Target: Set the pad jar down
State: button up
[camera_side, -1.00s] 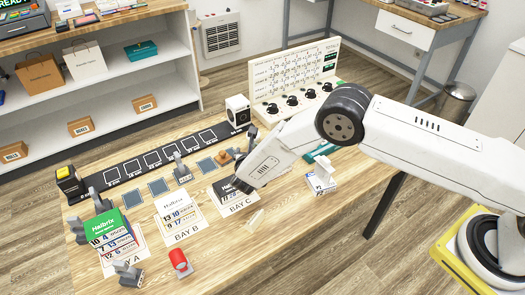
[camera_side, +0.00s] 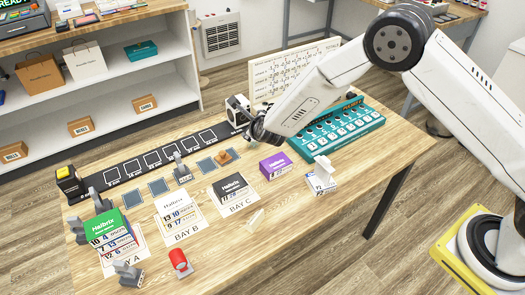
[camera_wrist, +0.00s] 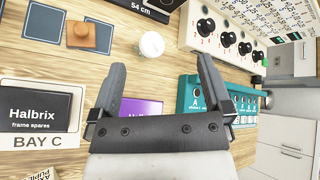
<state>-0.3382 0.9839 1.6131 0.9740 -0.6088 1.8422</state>
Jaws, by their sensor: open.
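A small white round-topped thing, likely the pad jar (camera_wrist: 152,44), stands on the wooden bench in the wrist view. It lies between the lines of my two fingers and just past their tips, with no finger touching it that I can see. My gripper (camera_wrist: 160,68) is open, its dark fingers spread wide with nothing between the pads. In the side view my gripper (camera_side: 258,128) is at the back of the bench, near the end of the black measuring strip (camera_side: 150,160). I cannot make out the jar in that view; the gripper may hide it.
The purple box (camera_side: 276,165) and teal rack (camera_side: 345,128) stand right of my gripper. The dial panel (camera_wrist: 222,35) is behind. Blue-grey pads, one with an orange-brown knob (camera_wrist: 90,36), lie left. A dark Halbrix box (camera_side: 233,186) lies in Bay C. Bare wood shows between them.

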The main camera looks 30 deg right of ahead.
jog(key=s+d+r+n+g+y, duration=0.1)
jog(key=s+d+r+n+g, duration=0.2)
jog(key=s+n, duration=0.7)
jog(key=s+d+r+n+g+y, duration=0.1)
jog(key=s+d+n, duration=0.4)
jog(key=s+n, duration=0.5)
jog(key=s+d+r+n+g+y, duration=0.1)
jog(key=s+d+r+n+g, duration=0.3)
jog(key=s+n, duration=0.6)
jog(key=shift+s+r+g, duration=0.3)
jog(key=shift+s+r, duration=0.45)
jog(key=shift+s, duration=0.15)
